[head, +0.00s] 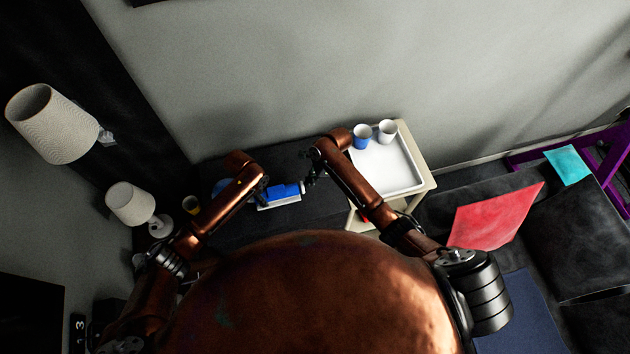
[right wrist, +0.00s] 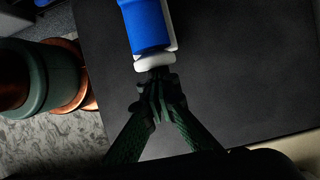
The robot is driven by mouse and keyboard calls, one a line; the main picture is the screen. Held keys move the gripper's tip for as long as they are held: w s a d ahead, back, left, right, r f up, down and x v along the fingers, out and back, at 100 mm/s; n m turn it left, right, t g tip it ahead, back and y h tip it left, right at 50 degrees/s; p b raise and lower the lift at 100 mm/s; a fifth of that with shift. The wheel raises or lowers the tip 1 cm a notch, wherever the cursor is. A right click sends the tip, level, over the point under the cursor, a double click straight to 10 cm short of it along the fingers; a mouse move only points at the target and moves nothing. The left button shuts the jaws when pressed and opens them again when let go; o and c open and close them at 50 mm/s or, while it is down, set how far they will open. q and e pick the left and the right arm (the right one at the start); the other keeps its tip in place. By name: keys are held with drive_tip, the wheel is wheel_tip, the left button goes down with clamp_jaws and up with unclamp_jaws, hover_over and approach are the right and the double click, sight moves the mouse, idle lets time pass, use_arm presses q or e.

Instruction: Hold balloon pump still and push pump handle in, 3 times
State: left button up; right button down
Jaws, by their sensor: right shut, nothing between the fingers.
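The balloon pump (head: 280,194), blue with white parts, lies above the dark surface in the middle of the head view. It also shows at the top of the right wrist view (right wrist: 147,26), with the white pump handle (right wrist: 155,61) at its near end. My right gripper (head: 309,179) is at the pump's right end. In the right wrist view its fingertips (right wrist: 155,84) are together, empty, and right at the handle; I cannot tell whether they touch it. My left gripper (head: 262,196) is at the pump's left end; its fingers are mostly hidden by its arm.
A white tray (head: 397,181) with two cups (head: 362,136) (head: 387,131) stands on a small cart to the right. The dark tabletop (head: 290,220) is clear around the pump.

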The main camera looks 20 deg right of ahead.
use_arm(q)
drive_tip(key=shift+d, duration=0.25)
use_arm(e)
drive_tip(key=shift+d, duration=0.5)
drive_tip(key=d, duration=0.3)
drive_tip(key=shift+d, duration=0.2)
use_arm(q)
drive_tip(key=shift+a, duration=0.15)
use_arm(e)
drive_tip(key=v, duration=1)
drive_tip(key=shift+a, duration=0.1)
use_arm(q)
drive_tip(key=o, duration=1.2)
drive_tip(key=shift+o, duration=0.2)
